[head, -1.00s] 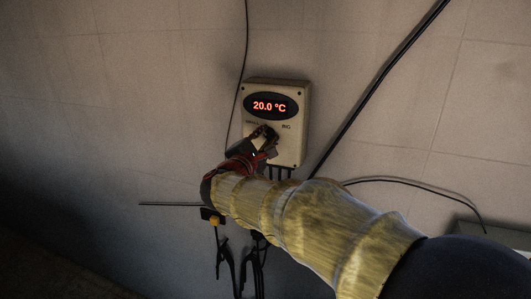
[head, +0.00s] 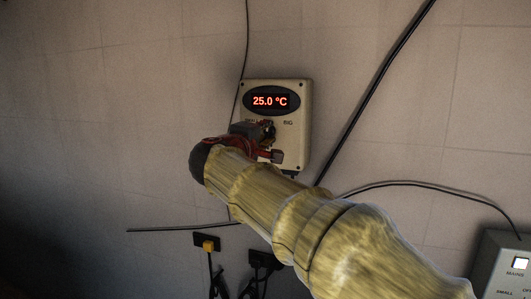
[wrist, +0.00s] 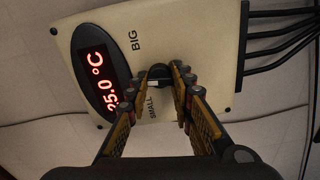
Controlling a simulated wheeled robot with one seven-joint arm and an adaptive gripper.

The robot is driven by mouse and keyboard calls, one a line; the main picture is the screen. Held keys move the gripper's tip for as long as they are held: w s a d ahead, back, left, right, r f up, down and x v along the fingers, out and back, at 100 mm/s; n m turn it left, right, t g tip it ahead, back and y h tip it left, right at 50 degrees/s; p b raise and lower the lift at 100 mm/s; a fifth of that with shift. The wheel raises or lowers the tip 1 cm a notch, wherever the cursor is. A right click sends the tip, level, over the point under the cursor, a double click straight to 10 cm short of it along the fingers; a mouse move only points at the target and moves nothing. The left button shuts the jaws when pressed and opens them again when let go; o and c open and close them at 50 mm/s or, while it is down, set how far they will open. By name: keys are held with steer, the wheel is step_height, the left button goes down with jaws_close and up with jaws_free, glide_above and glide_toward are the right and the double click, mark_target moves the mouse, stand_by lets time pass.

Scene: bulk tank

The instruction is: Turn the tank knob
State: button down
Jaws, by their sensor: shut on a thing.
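The cream tank control box (head: 293,140) is fixed to the wall. Its oval red display (head: 270,101) reads 25.0 °C, and the display also shows in the wrist view (wrist: 98,72). The dark knob (wrist: 159,73), with a pale mark, sits between the SMALL and BIG labels in the wrist view. My gripper (wrist: 163,80) is shut on the knob, one finger on each side. In the head view my gripper (head: 265,139) lies over the lower part of the box and mostly hides the knob.
Black cables leave one side of the box (wrist: 280,38). A thick black cable (head: 375,88) runs diagonally to the right of it. A grey box with a white switch (head: 505,265) stands at lower right. A yellow-and-black plug piece (head: 207,243) is below. The wall at left is bare.

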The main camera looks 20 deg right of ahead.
steer(key=m+b, duration=0.1)
steer(key=b, duration=0.1)
steer(key=f+m+b, duration=0.1)
steer(key=m+b, duration=0.1)
steer(key=b, duration=0.1)
steer(key=shift+m+b, duration=0.3)
steer(key=shift+b, duration=0.05)
steer(key=m+b, duration=0.1)
steer(key=b, duration=0.1)
steer(key=m+b, duration=0.3)
steer(key=b, duration=0.1)
steer(key=shift+r+m, duration=0.3)
steer(key=shift+m, duration=0.1)
steer(key=c, duration=1.6)
jaws_free()
steer(key=shift+r, duration=0.2)
steer(key=shift+o, duration=0.2)
steer(key=shift+s, duration=0.1)
steer(key=v, duration=1.2)
